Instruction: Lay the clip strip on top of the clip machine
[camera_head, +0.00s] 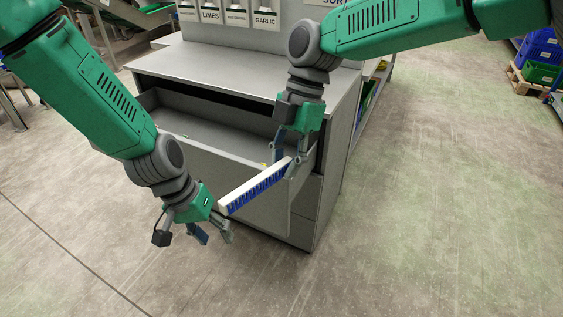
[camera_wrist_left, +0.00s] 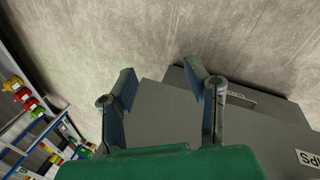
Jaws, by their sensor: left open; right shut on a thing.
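The clip strip (camera_head: 256,188), a white bar with a row of blue clips along its lower side, hangs in front of an open drawer in the head view. My right gripper (camera_head: 289,160) is shut on its upper right end, and the strip slopes down to the left. My left gripper (camera_head: 215,236) is open and empty, just below and left of the strip's lower end. In the left wrist view its two fingers (camera_wrist_left: 166,95) stand apart with nothing between them. I cannot make out the clip machine in either view.
A grey cabinet (camera_head: 230,70) has its top drawer (camera_head: 205,122) pulled out below the arms. Dispensers labelled limes and garlic (camera_head: 265,17) are behind its top. Blue and green crates (camera_head: 541,55) stand far right. The floor (camera_head: 440,190) to the right is clear.

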